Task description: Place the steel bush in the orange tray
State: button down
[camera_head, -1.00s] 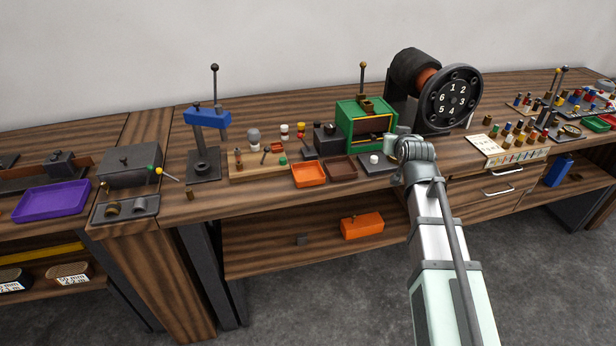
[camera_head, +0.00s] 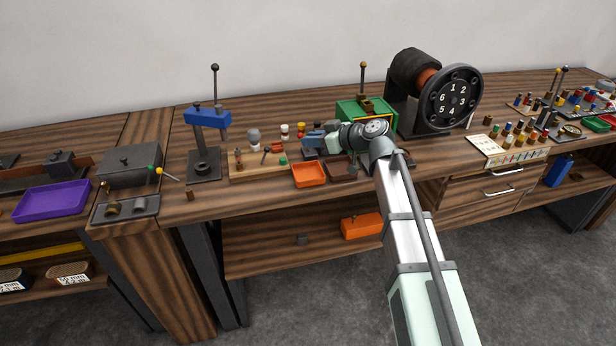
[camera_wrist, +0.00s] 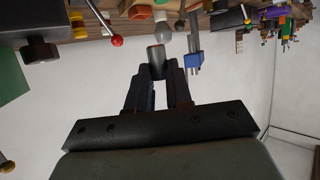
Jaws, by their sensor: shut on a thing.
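My gripper (camera_head: 312,141) is over the bench, just behind and above the orange tray (camera_head: 309,174). The tray lies near the front edge of the bench and looks empty. In the wrist view my gripper (camera_wrist: 160,77) is shut on a small grey cylinder, the steel bush (camera_wrist: 156,60), held between the fingertips. The bush cannot be made out in the head view. The wrist view appears upside down, with the bench at the top.
A dark brown tray (camera_head: 341,173) sits right of the orange one, partly under my arm. Behind stands a green machine (camera_head: 365,112). A wooden board with small parts (camera_head: 245,164) and a blue-topped press (camera_head: 207,120) are to the left.

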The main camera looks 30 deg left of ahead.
aim_at(313, 178)
jog(key=shift+n+g, duration=0.4)
jog(key=shift+g, duration=0.1)
jog(key=shift+s+f, duration=0.2)
jog(key=shift+f, duration=4.8)
jog(key=c, duration=1)
grip_release()
jog(key=shift+f, duration=0.1)
jog(key=shift+c, duration=0.2)
jog(key=v, duration=1.2)
